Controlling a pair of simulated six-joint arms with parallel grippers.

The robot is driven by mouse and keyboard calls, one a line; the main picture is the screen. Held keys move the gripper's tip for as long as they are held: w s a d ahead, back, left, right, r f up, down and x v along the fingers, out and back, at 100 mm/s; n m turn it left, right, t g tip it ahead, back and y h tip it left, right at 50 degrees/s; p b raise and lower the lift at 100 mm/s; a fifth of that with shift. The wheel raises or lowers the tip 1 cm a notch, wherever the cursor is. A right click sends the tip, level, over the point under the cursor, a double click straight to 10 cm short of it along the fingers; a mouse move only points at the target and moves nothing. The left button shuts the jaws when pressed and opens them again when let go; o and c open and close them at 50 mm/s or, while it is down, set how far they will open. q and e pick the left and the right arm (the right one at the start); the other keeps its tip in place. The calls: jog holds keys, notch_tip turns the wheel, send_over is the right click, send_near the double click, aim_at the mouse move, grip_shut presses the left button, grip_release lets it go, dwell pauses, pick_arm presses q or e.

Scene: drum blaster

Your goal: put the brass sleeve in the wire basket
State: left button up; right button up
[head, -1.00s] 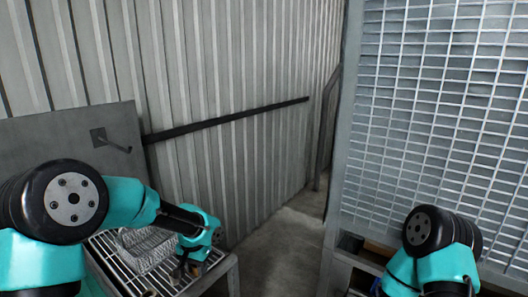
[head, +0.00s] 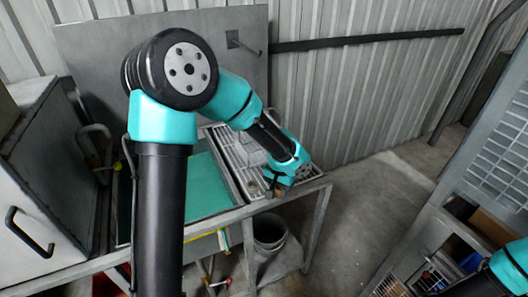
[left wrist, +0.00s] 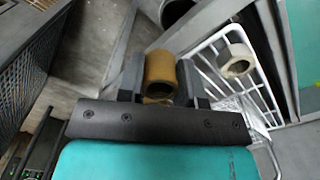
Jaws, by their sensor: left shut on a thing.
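The brass sleeve (left wrist: 159,70) is a short golden tube between the two fingers of my left gripper (left wrist: 160,82) in the left wrist view. The gripper is shut on it. In the head view, my left gripper (head: 277,188) is small, low over the front edge of the slatted rack, and the sleeve is hard to make out. The wire basket (left wrist: 204,72), of pale wire, is just right of the gripper in the wrist view. A pale ring (left wrist: 238,64) shows at it. In the head view my left arm hides much of the basket. My right gripper is out of view.
The slatted rack (head: 236,168) tops a metal bench, with a teal mat (head: 195,195) to its left. A grey cabinet (head: 40,185) stands far left. A bucket (head: 270,232) is under the bench. Open floor (head: 370,205) separates the bench from shelving at right.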

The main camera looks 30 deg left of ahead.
pick_arm(q)
jog(key=w+a, duration=0.2)
jog(key=w, duration=0.3)
jog(key=w+a+f, duration=0.1)
jog(key=w+a, duration=0.1)
jog(key=w, duration=0.2)
jog(key=w+a, duration=0.2)
jog(key=w, duration=0.3)
jog(key=shift+w+a+f, duration=0.2)
jog(key=shift+w+a, duration=0.1)
jog(key=shift+a, duration=0.05)
jog(key=shift+f, duration=1.75)
jog(key=shift+f, duration=0.15)
jog(key=o, duration=0.7)
notch_tip(320, 180, up, 12)
